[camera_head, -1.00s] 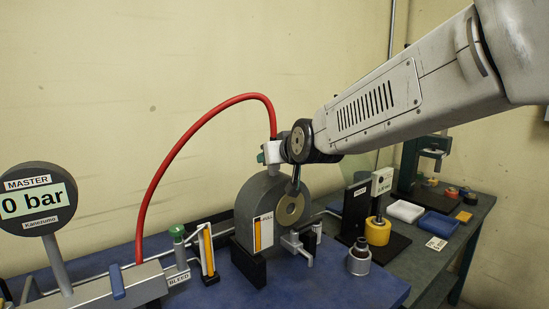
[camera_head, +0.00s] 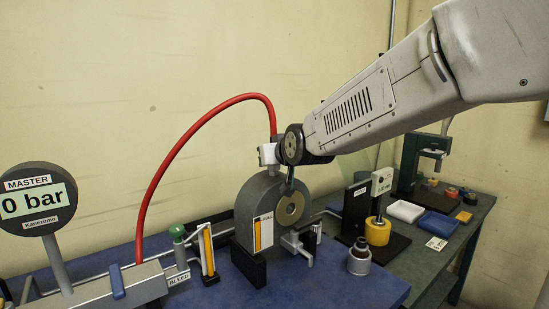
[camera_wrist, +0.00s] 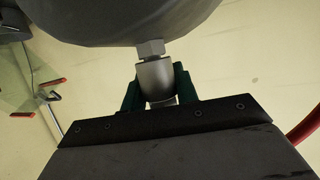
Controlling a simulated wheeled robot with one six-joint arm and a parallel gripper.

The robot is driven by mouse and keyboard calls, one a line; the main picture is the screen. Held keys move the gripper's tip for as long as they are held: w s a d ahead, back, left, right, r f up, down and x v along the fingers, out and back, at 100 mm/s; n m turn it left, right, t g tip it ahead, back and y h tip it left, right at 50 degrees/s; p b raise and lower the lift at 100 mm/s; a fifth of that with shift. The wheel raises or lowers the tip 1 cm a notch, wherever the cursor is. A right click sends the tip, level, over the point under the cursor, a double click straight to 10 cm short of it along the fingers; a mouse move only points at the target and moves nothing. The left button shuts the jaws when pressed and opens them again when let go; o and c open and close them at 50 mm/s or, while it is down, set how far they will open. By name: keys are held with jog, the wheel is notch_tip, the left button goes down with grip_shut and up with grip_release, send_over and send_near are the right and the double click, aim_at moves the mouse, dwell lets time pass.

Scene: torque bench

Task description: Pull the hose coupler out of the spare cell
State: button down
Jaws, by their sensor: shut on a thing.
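The hose coupler (camera_wrist: 157,78) is a pale metal cylinder in the wrist view. My gripper (camera_wrist: 158,90) is shut on it, with a green finger on each side. Its end lies against a hex fitting (camera_wrist: 150,48) on a dark rounded body, the cell (camera_wrist: 140,22). In the head view the grey round-topped cell (camera_head: 252,205) stands upright on the blue bench. My gripper (camera_head: 268,153) is above its top, where the red hose (camera_head: 200,123) ends. My wrist partly hides the joint there. I cannot tell how far the coupler sits on the fitting.
A gauge reading 0 bar (camera_head: 37,203) stands at left, with a green-topped valve (camera_head: 178,236) nearby. A metal cylinder fitting (camera_head: 359,258) and a yellow weight (camera_head: 377,231) stand right of the cell. Trays (camera_head: 438,225) lie further right. The front of the blue bench is fairly clear.

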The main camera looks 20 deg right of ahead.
dwell(0.3)
jog(key=shift+r, duration=3)
